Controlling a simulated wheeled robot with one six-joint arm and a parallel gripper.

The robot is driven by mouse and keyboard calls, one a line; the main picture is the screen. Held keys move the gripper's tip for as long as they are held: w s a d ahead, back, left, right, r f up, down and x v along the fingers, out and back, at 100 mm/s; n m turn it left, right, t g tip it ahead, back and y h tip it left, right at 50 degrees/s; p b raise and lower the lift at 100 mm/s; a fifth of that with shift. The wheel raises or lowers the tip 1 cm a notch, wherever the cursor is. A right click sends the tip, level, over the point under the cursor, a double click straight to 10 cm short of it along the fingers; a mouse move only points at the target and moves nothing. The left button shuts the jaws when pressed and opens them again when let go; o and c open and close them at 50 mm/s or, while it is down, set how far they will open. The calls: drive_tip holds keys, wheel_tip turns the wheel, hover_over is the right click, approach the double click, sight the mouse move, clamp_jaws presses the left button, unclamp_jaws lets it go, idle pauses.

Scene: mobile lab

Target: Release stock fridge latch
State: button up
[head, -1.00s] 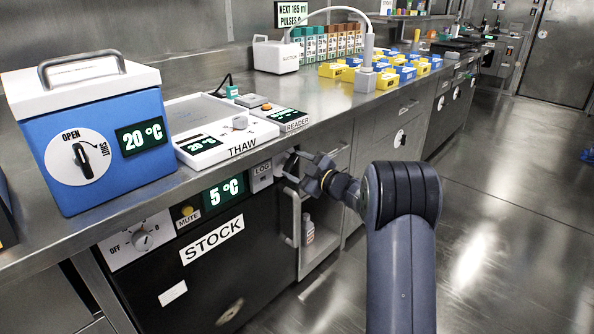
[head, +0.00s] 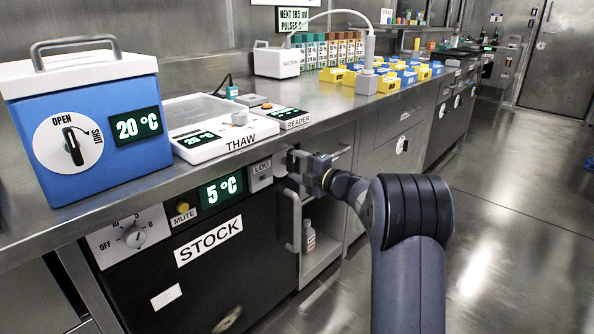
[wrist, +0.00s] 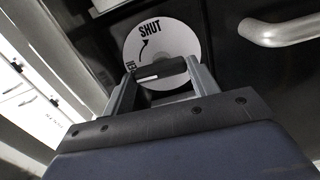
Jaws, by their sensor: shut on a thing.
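The stock fridge (head: 206,278) is the black-fronted unit under the bench, with a STOCK label and a 5 °C display. Its latch (wrist: 163,69) is a dark bar on a white round dial (wrist: 182,42) in the wrist view. The dial shows the word SHUT and a curved arrow; a second word is partly covered. My gripper (wrist: 162,84) has one finger on each side of the latch bar and is shut on it. In the head view my gripper (head: 296,163) is at the fridge's upper right corner and hides the dial.
The fridge's pale bar handle (head: 296,222) stands out just below my gripper. An open bay with a bottle (head: 308,238) is right of the fridge. The bench edge, with the thaw unit (head: 215,133) and blue box (head: 95,125), lies above. The floor at right is clear.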

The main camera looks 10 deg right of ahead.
drive_tip(key=shift+f+n, duration=0.1)
drive_tip(key=shift+n, duration=0.3)
drive_tip(key=o, duration=1)
drive_tip(key=p+v, duration=0.2)
drive_tip(key=v, duration=0.8)
drive_tip(key=shift+s+d+p, duration=0.2)
drive_tip(key=shift+s+p, duration=0.15)
drive_tip(key=shift+p, duration=0.05)
